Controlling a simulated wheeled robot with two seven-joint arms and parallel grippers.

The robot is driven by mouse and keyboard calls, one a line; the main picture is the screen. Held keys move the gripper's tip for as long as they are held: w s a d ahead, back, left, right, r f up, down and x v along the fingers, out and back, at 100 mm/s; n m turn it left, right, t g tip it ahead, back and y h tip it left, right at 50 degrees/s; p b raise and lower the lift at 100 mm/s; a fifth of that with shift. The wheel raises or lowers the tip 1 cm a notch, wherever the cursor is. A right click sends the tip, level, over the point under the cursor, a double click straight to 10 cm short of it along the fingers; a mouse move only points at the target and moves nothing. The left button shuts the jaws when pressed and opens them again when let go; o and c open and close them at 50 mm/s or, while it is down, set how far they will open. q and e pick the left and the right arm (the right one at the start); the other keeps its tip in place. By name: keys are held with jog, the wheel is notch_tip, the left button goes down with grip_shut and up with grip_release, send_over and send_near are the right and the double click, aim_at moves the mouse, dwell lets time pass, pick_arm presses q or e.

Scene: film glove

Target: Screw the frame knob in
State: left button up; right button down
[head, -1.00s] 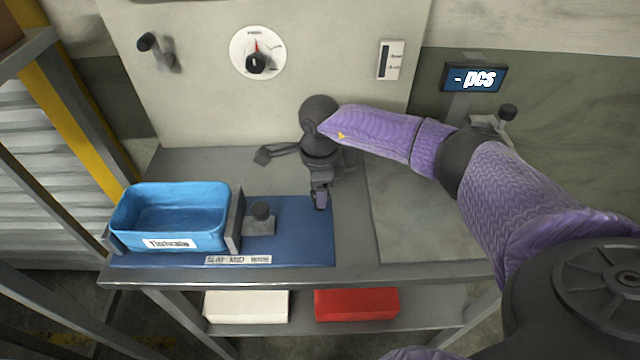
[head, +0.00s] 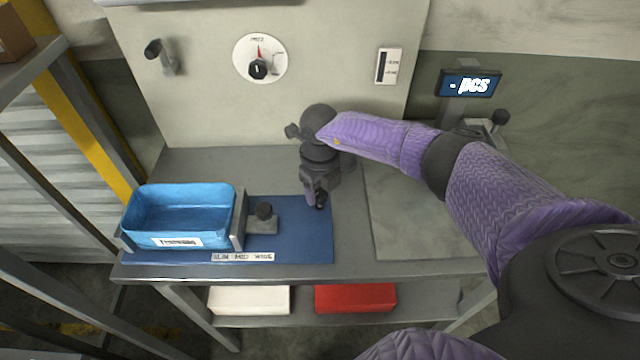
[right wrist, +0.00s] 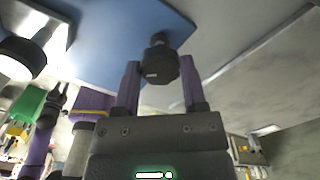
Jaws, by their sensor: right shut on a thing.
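My right gripper (head: 314,194) is above the right part of the blue mat, pointing down. In the right wrist view its two purple fingers (right wrist: 160,78) are shut on a dark faceted knob (right wrist: 160,66), with a narrower dark stub beyond it. In the head view only a small dark round bit of this knob (head: 321,201) shows at the fingertips. I cannot tell whether it touches the mat. My left gripper is not in view.
A blue bin (head: 180,207) stands on the left of the mat (head: 290,245), against an upright grey plate (head: 239,220). A back panel (head: 340,70) with a dial and a lever rises behind the bench. A display (head: 470,84) stands at the right.

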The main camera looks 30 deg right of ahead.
jog(key=m, duration=0.1)
jog(key=m+p, duration=0.1)
jog(key=m, duration=0.1)
jog(key=shift+w+r+m, duration=0.1)
jog(key=shift+r+m, duration=0.15)
jog(key=shift+m, duration=0.05)
jog(key=m+p, duration=0.2)
jog(key=m, duration=0.1)
jog(key=shift+m, duration=0.6)
jog(key=shift+f, duration=0.1)
jog(key=shift+m, duration=0.3)
jog(key=shift+c, duration=2)
grip_release()
jog(key=shift+o, duration=1.3)
jog(key=shift+f, duration=0.1)
